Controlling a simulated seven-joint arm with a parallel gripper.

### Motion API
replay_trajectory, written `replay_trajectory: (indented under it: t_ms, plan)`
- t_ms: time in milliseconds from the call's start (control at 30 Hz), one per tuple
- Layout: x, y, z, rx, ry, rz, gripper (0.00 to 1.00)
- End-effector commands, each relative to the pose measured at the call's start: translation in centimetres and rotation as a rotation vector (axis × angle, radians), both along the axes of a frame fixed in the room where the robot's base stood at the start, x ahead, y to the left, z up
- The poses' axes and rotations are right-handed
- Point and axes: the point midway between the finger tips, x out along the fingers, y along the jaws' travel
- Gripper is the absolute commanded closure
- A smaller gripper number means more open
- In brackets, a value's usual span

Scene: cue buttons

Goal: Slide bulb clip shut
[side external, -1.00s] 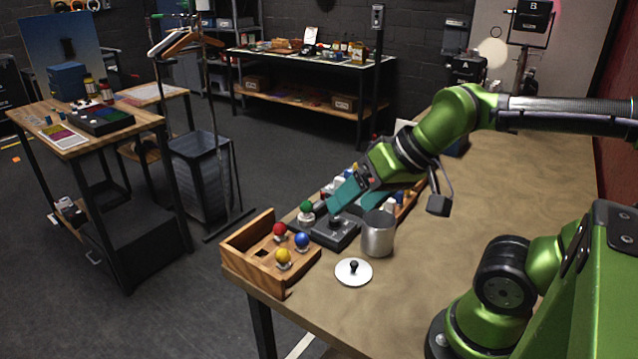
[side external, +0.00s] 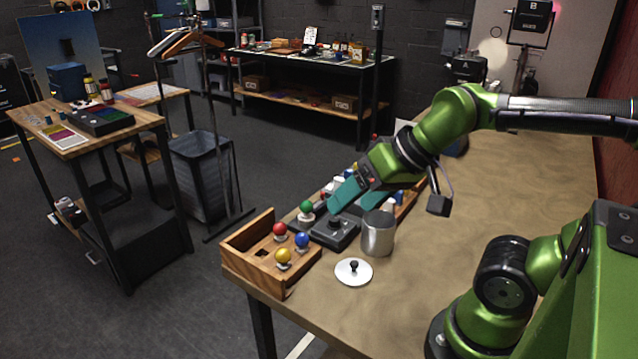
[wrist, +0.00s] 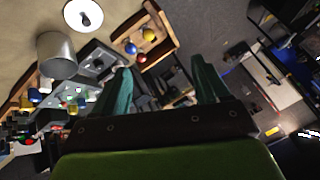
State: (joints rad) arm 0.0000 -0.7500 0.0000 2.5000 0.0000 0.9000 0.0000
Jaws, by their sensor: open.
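My gripper (side external: 352,197) has two teal fingers, spread apart with nothing between them. It hangs above a dark grey box with a black knob (side external: 335,232), which I cannot surely name as the bulb clip. A wooden tray (side external: 235,262) at the table's near left corner holds a red bulb (side external: 279,229), a blue bulb (side external: 302,240) and a yellow bulb (side external: 283,256). In the wrist view the fingers (wrist: 165,82) are wide apart. Small parts behind my gripper are partly hidden.
A metal cup (side external: 378,236) stands right of the grey box. A white round lid with a black knob (side external: 353,272) lies in front of it. The right side of the wooden table (side external: 500,200) is clear. More small coloured items line the far left edge.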

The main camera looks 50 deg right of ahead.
Motion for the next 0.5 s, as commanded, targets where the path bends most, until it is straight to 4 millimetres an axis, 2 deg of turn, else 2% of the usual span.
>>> replay_trajectory:
  t_ms: [133, 300, 367, 500]
  plan:
    - [0.0, 0.0, 0.0, 0.0, 0.0, 0.0, 0.27]
    - [0.4, -0.4, -1.1, 0.004, 0.049, -0.016, 0.53]
    - [1.3, -0.9, -1.4, 0.012, 0.08, -0.034, 0.61]
    - [5.2, -3.5, -1.1, 0.052, 0.172, -0.132, 0.61]
